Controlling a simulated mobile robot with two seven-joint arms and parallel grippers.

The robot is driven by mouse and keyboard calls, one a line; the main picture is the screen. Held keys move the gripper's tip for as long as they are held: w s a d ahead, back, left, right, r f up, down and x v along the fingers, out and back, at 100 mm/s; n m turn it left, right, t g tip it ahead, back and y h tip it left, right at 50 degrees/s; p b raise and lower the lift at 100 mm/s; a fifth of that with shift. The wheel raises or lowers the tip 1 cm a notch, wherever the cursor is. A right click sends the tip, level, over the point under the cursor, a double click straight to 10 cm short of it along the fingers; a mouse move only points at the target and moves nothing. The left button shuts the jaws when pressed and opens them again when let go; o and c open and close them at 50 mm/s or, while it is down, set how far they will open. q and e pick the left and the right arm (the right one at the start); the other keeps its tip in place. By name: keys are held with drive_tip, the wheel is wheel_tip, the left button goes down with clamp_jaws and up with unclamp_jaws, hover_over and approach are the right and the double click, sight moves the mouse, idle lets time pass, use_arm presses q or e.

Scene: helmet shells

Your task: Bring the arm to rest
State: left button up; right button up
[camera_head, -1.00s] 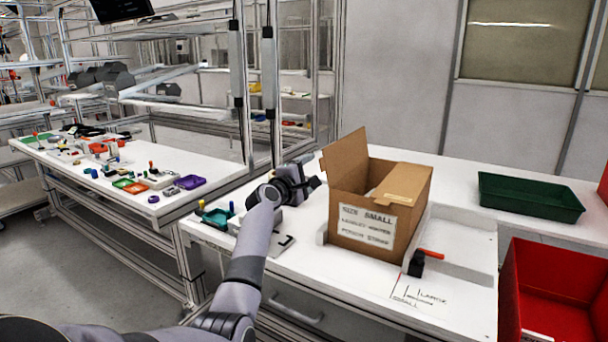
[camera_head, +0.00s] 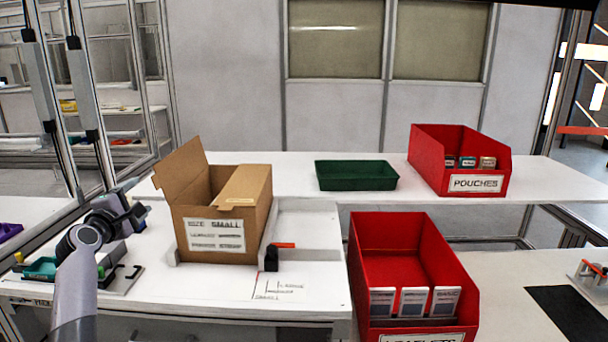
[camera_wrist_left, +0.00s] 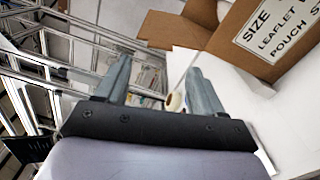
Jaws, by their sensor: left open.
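My left arm comes in from the left in the head view, with its left gripper (camera_head: 140,212) above the left part of the white worktable. In the left wrist view the two grey fingers of this gripper (camera_wrist_left: 158,85) stand apart with nothing between them. An open cardboard box (camera_head: 222,212), labelled small, stands to the right of the gripper and apart from it. The box also shows at the upper right of the wrist view (camera_wrist_left: 240,35). My right gripper is in neither view.
A red bin of leaflets (camera_head: 405,260) stands right of the table. A red pouches bin (camera_head: 455,160) and a green tray (camera_head: 356,176) stand on the back table. An orange-handled tool (camera_head: 272,257) lies beside the box. A teal tray (camera_head: 40,268) sits near my left arm.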

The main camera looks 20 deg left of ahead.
use_arm(q)
drive_tip(key=s+d+f+m+g+h, duration=0.1)
drive_tip(key=s+d+f+m, duration=0.4)
drive_tip(key=f, duration=0.3)
drive_tip(key=s+d+f+m+g+h, duration=0.1)
drive_tip(key=s+d+f+m+g, duration=0.1)
drive_tip(key=d+f+m, duration=0.35)
drive_tip(key=s+d+f+m+g+h, duration=0.1)
drive_tip(key=s+d+f+m, duration=0.4)
drive_tip(key=f, duration=0.6)
drive_tip(key=s+d+f+m+g+h, duration=0.1)
drive_tip(key=s+d+f+m, duration=0.4)
drive_tip(key=s+d, duration=0.5)
drive_tip(key=s+d+f+m+g+h, duration=0.1)
drive_tip(key=s+d+f+m, duration=0.4)
drive_tip(key=s+d, duration=0.5)
drive_tip(key=shift+g+h, duration=0.4)
drive_tip(key=shift+h, duration=0.4)
drive_tip(key=shift+s+f, duration=0.1)
drive_tip(key=shift+f, duration=0.05)
